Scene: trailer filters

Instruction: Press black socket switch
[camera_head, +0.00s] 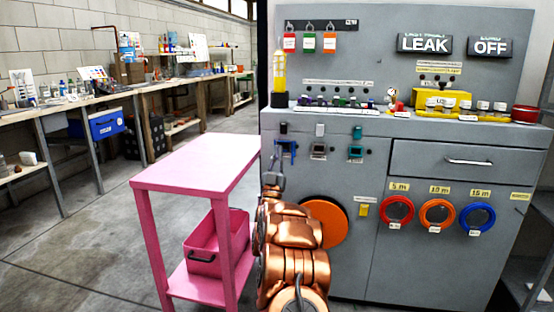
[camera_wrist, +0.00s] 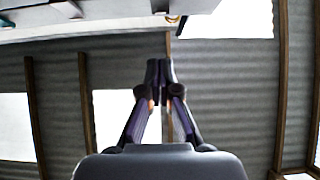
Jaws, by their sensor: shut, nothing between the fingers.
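A grey workbench cabinet (camera_head: 330,235) stands at the right in the head view. Three small sockets sit on its front under the top edge: a blue one (camera_head: 286,147), a grey-black one (camera_head: 319,151) and a teal one (camera_head: 356,151). Which is the black socket's switch is hard to tell. My gripper (camera_wrist: 159,68) is shut and empty, seen against the ceiling in the wrist view. In the head view my gripper (camera_head: 273,167) is small, just below and left of the blue socket.
A pink cart (camera_head: 195,168) with a pink bin (camera_head: 215,242) stands left of my arm. An orange disc (camera_head: 325,222) and coiled hoses (camera_head: 437,214) are on the cabinet front. The drawer (camera_head: 455,160) is closed. Open floor (camera_head: 60,245) lies at the left.

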